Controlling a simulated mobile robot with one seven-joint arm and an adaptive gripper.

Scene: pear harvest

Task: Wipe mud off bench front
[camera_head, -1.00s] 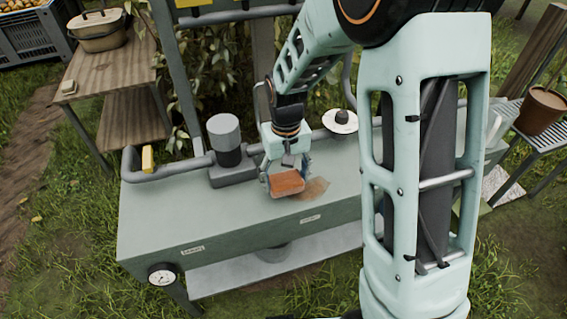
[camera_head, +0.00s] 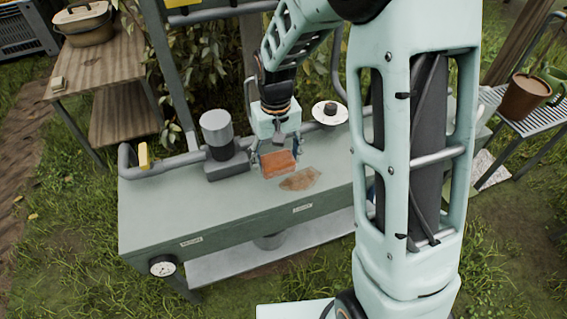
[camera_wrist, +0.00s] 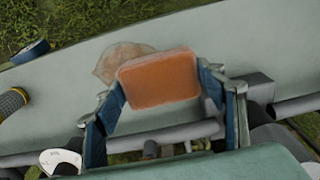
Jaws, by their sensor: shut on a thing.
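An orange sponge-like block (camera_head: 279,163) is held between the fingers of my gripper (camera_head: 277,157), which is shut on it. The block also shows in the wrist view (camera_wrist: 158,78). A brown mud patch (camera_head: 301,179) lies on the grey-green bench (camera_head: 165,205), towards its front edge. In the head view the patch is just right of and in front of the block. In the wrist view the mud (camera_wrist: 112,62) shows past the block's left side, partly covered by it. I cannot tell whether the block touches the bench top.
A grey post (camera_head: 222,135) on a block stands left of my gripper. A pipe rail (camera_head: 180,160) with a yellow piece (camera_head: 144,155) runs along the back. A white disc (camera_head: 330,112) is behind right. A gauge (camera_head: 163,265) hangs on the front left. My arm hides the right end.

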